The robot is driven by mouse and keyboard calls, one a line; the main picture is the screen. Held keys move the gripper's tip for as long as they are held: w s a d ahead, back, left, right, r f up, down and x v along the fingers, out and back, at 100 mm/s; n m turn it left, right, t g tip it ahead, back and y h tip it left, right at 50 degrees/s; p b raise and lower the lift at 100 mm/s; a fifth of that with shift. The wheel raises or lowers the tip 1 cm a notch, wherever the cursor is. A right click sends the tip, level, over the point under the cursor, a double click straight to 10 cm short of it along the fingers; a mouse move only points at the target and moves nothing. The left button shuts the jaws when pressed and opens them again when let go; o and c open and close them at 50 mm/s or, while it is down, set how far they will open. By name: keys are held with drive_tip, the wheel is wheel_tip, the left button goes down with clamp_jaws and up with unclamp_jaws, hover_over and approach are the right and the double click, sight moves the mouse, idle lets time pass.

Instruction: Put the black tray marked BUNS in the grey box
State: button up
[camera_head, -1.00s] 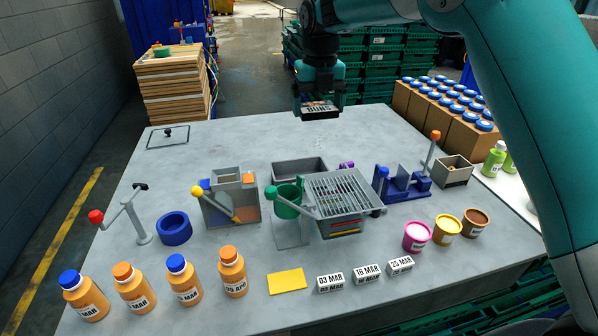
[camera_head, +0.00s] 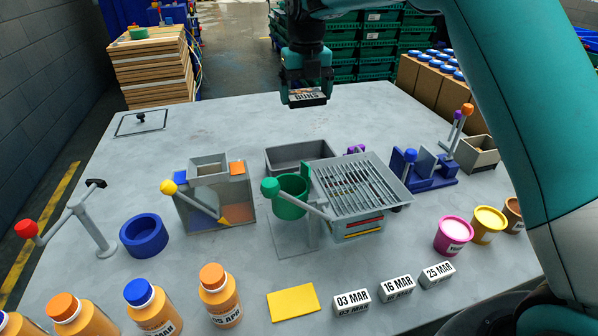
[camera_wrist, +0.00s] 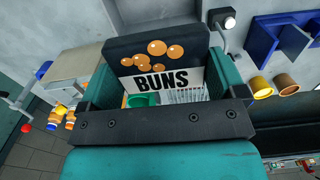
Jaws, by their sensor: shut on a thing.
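The black tray marked BUNS (camera_head: 306,98) is held in my gripper (camera_head: 306,86), high above the back part of the table. In the wrist view the tray (camera_wrist: 155,45) sits between the two teal fingers, with its white BUNS label and orange dots facing the camera. The gripper (camera_wrist: 160,88) is shut on it. An open grey box (camera_head: 283,159) stands on the table behind the green cup and the slatted grill. It looks empty where I can see inside. The tray is above and behind this box in the head view, well apart from it.
The slatted grey grill (camera_head: 362,185) and green cup (camera_head: 291,200) stand in front of the grey box. A grey hopper (camera_head: 212,195) is to its left, a blue lever device (camera_head: 430,170) to its right. The table's back area is mostly clear.

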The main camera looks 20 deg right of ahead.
wheel_tip(320, 180, down, 19)
drive_tip(key=p, duration=0.3)
drive_tip(key=shift+f, duration=0.2)
drive_tip(key=shift+f, duration=0.1)
